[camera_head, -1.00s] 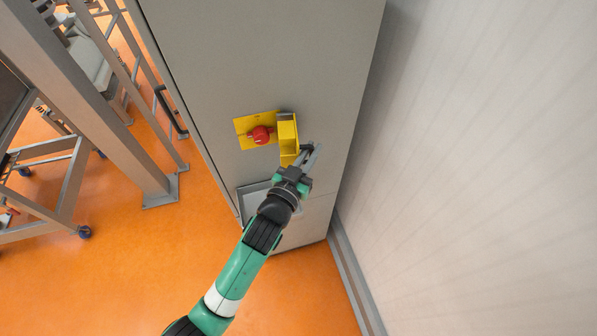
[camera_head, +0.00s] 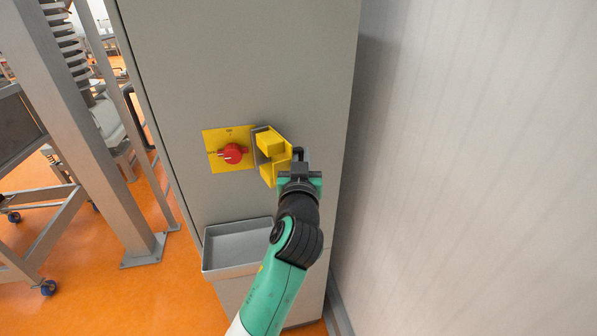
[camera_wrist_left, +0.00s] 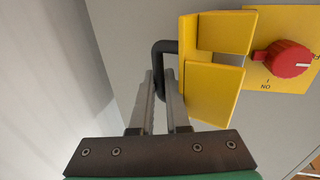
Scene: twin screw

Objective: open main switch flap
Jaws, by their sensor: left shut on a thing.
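The yellow main switch flap (camera_head: 268,170) stands swung out to the right of the red rotary switch (camera_head: 233,153) on its yellow plate (camera_head: 216,139). The switch is uncovered. In the left wrist view the flap (camera_wrist_left: 213,92) shows as yellow blocks, with a black handle (camera_wrist_left: 164,47) on its side away from the red switch (camera_wrist_left: 287,60). My left gripper (camera_head: 299,160) is at the flap's outer edge. In the left wrist view its fingers (camera_wrist_left: 160,88) are shut on the handle, one on each side. My right gripper is not in view.
The flap is mounted on a tall grey cabinet (camera_head: 240,60). A grey open tray (camera_head: 240,243) juts out below the switch. A pale wall (camera_head: 480,150) stands close on the right. Metal frames (camera_head: 90,130) stand left on the orange floor.

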